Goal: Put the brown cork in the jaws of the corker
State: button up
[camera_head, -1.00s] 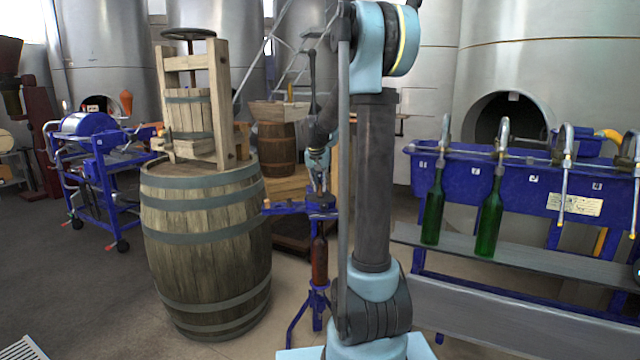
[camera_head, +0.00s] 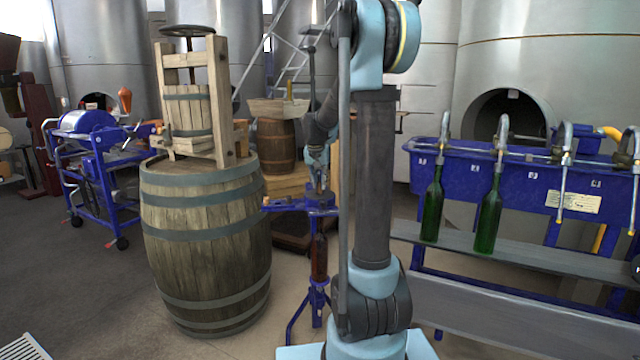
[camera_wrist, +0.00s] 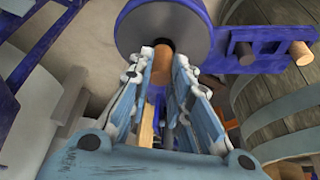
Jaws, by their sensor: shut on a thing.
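The blue corker (camera_head: 322,212) stands right of the big barrel, with a dark brown bottle (camera_head: 319,258) upright in it. My gripper (camera_head: 318,190) points down at the corker's top. In the wrist view my gripper (camera_wrist: 164,66) is shut on a brown cork (camera_wrist: 162,48), held between the fingertips. The cork's end overlaps the corker's round grey, blue-rimmed top (camera_wrist: 140,28); I cannot tell whether it touches or sits inside the jaws. A blue side rack (camera_wrist: 262,68) on the corker carries a dark brown cork (camera_wrist: 243,52) and a lighter one (camera_wrist: 300,53).
The large barrel (camera_head: 205,245) with a wooden press (camera_head: 190,100) on it stands close left of the corker. A blue bottle filler (camera_head: 480,185) with two green bottles (camera_head: 432,210) is at right. A blue wheeled machine (camera_head: 90,165) stands far left.

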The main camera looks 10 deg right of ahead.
jog(key=shift+f, duration=1.1)
dwell(0.5)
jog(key=o, duration=0.7)
jog(key=shift+o, duration=0.2)
jog(key=v, duration=1.1)
jog(key=shift+r, duration=0.4)
jog(key=shift+s, duration=0.15)
